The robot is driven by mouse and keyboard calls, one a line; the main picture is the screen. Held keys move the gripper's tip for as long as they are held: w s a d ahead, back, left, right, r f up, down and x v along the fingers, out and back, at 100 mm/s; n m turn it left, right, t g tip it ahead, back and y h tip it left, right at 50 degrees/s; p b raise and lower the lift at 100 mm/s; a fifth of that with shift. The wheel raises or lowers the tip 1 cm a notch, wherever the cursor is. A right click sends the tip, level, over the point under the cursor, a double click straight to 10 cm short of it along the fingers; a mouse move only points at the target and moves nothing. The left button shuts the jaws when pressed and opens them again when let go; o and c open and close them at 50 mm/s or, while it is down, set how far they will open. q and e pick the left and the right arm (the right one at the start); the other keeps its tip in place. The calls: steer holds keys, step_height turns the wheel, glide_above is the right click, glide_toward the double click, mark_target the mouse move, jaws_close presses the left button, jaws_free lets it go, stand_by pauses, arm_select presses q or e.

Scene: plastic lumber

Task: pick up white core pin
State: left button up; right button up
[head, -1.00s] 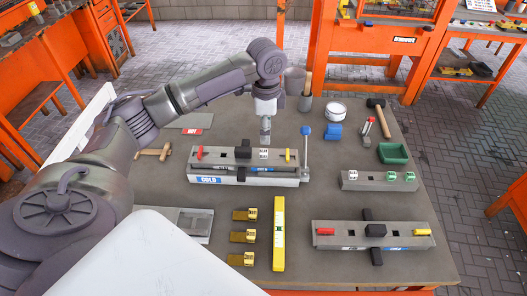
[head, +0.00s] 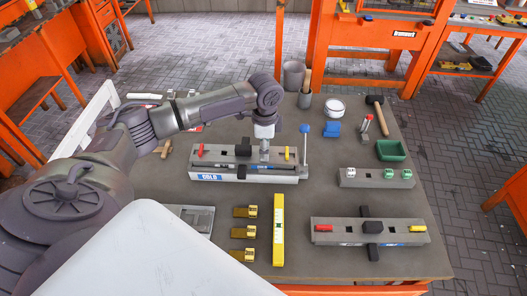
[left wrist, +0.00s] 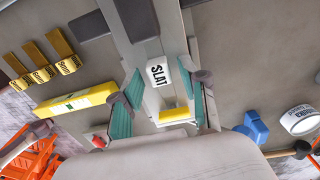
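The long grey mould (head: 215,165) with the "SOLD"-like blue label stands mid-table. A white core pin (left wrist: 158,71) with black lettering stands on it in the left wrist view, between my left gripper's fingers. My left gripper (head: 264,154) points down over the mould's right half and hides that pin in the head view. In the left wrist view, its green-padded fingers (left wrist: 161,84) are open, with a gap on either side of the pin. A yellow pin (left wrist: 174,115) is close by. My right gripper is not in view.
A grey block (head: 376,183) at the right holds another white pin (head: 351,172) and green pins. A blue-topped rod (head: 304,145) stands close right of the gripper. A second mould (head: 340,226), yellow level (head: 278,230) and green tray (head: 392,151) lie around.

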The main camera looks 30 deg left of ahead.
arm_select(q)
jaws_close()
steer(key=shift+r, duration=0.1)
